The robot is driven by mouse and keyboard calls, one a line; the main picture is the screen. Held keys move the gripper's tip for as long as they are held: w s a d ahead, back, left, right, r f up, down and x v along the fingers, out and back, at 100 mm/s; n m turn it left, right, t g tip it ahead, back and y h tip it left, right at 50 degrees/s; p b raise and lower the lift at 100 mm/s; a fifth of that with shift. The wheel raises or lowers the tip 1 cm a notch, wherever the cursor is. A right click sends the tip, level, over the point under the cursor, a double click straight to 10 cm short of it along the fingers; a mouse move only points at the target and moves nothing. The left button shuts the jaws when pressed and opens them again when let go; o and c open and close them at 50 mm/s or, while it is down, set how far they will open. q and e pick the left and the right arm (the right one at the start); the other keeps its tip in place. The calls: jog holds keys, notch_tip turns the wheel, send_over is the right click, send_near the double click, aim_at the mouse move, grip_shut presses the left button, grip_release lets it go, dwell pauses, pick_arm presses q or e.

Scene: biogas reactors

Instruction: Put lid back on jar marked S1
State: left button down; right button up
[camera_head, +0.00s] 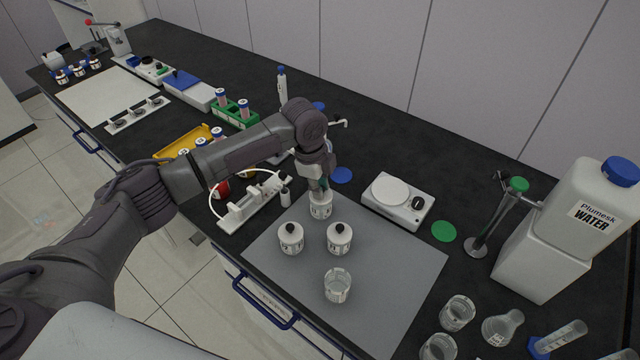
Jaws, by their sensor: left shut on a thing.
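Three small white jars stand on the grey mat (400,265). The back jar (320,211) is directly under my left gripper (320,190). The gripper points down and is shut at the top of this jar, on what appears to be its lid, which the fingers mostly hide. I cannot tell whether the lid is seated or just above the rim. The front left jar (291,240) and front right jar (339,240) have black knobs on top. The jar labels are too small to read surely. My right gripper is not in view.
An empty glass beaker (338,287) stands in front of the jars. A white scale (398,201) is right of them, and a white tubing rack (250,203) left. A large water canister (560,230) and glassware stand at the right. The mat's right part is clear.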

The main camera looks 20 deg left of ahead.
pick_arm(q)
jog(key=shift+f+p, duration=0.15)
jog(key=shift+p, duration=0.15)
dwell(0.8)
jog(key=shift+p, duration=0.4)
dwell(0.4)
dwell(0.4)
jog(key=c, duration=1)
grip_release()
jog(key=o, duration=0.5)
